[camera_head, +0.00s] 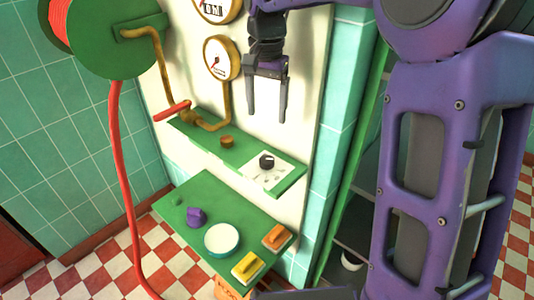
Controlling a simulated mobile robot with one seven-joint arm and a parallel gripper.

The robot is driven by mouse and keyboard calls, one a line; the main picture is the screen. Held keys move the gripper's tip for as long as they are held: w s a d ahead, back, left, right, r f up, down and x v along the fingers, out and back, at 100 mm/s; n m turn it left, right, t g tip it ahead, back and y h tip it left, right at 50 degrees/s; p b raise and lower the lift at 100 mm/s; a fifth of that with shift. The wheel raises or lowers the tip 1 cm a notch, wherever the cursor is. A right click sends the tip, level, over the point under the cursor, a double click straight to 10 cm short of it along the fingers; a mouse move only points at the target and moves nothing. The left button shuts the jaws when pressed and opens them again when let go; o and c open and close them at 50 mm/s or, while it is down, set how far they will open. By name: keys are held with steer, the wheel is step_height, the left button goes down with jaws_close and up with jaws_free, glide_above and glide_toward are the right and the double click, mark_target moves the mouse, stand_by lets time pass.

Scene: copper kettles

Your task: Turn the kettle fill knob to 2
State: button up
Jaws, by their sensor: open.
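A small black knob (267,161) sits on a white dial plate (263,178) with dark marks, at the right end of a narrow green shelf (205,148) on the wall. The marks and the knob's setting are too small to read. My gripper (267,107) is open and empty, its two dark fingers pointing down. In the picture it is above the knob and apart from it. No kettle is clearly in view.
A brown knob (227,141) and a red-handled valve (172,111) are left of the dial. A lower green table (190,235) holds a purple object (196,217), a round white-topped piece (222,239), and yellow (247,267) and orange (277,237) blocks. A gauge (221,58) hangs behind.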

mark_target(267, 159)
step_height(267, 159, down, 14)
steer(key=shift+f, duration=0.1)
stand_by(0.4)
jaws_close()
